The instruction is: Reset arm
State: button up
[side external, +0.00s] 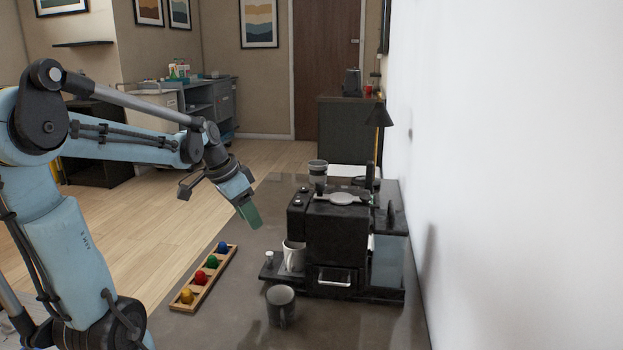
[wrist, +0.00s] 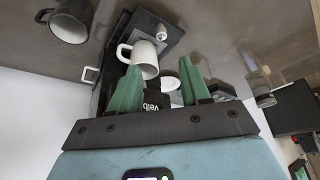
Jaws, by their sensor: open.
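My gripper (side external: 250,212) hangs in the air above the near-left part of the counter, left of the black coffee machine (side external: 335,240). In the wrist view its two green fingers (wrist: 160,92) stand apart with nothing held between them. The coffee machine also shows in the wrist view (wrist: 112,62), beyond the fingers. A white mug (side external: 293,256) stands on the machine's drip area; it also shows in the wrist view (wrist: 139,57). Part of the mug is hidden by the machine in the side view.
A wooden rack (side external: 206,279) with several coloured capsules lies on the counter (side external: 235,318) below my gripper. A dark grey mug (side external: 281,305) stands in front of the machine. A cup (side external: 318,172) and a black lamp (side external: 379,116) stand behind it. A white wall (side external: 500,180) bounds the right.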

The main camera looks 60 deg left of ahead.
jog(key=d+f+t, duration=0.1)
jog(key=d+t, duration=0.1)
jog(key=d, duration=2)
jog(key=shift+s+f+t, duration=0.3)
jog(key=shift+f, duration=0.05)
